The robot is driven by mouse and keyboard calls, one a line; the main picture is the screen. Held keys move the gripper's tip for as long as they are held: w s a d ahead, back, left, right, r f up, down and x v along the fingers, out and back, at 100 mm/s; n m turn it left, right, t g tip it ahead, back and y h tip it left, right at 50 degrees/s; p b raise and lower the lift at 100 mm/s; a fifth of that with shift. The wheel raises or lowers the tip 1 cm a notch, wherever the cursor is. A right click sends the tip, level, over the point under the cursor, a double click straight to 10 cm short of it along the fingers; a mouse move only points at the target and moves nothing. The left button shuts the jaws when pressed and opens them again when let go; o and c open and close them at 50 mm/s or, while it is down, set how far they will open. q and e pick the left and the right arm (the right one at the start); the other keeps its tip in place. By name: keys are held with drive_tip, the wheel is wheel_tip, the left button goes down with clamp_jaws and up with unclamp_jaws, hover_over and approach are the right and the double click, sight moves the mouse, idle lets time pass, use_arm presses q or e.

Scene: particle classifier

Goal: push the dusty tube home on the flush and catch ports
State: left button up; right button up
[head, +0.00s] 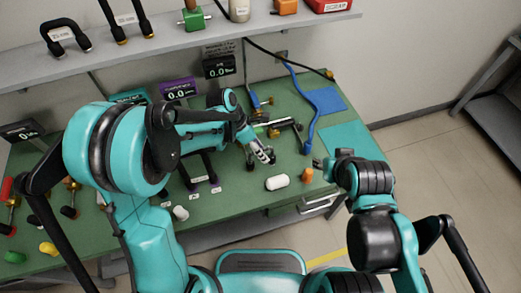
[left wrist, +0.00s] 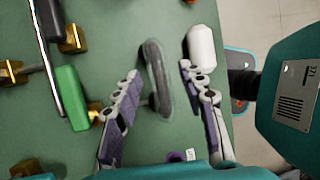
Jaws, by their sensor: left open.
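My left gripper (head: 262,156) points down over the green bench, past its middle. In the left wrist view the left gripper (left wrist: 161,72) is open, one finger on each side of a dark grey arched tube (left wrist: 157,80). The fingers appear apart from the tube. It may be the dusty tube; I read no label on it, and its ends and ports are hidden. In the head view a dark tube (head: 250,160) shows beside the fingers. Another dark tube with a white label (head: 203,170) stands further left. My right gripper (head: 328,165) is near the bench's right edge, its jaws unclear.
A white capsule (head: 277,182) lies near the front edge; it also shows in the left wrist view (left wrist: 201,47).

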use_arm(q)
drive_tip(key=v, duration=1.2)
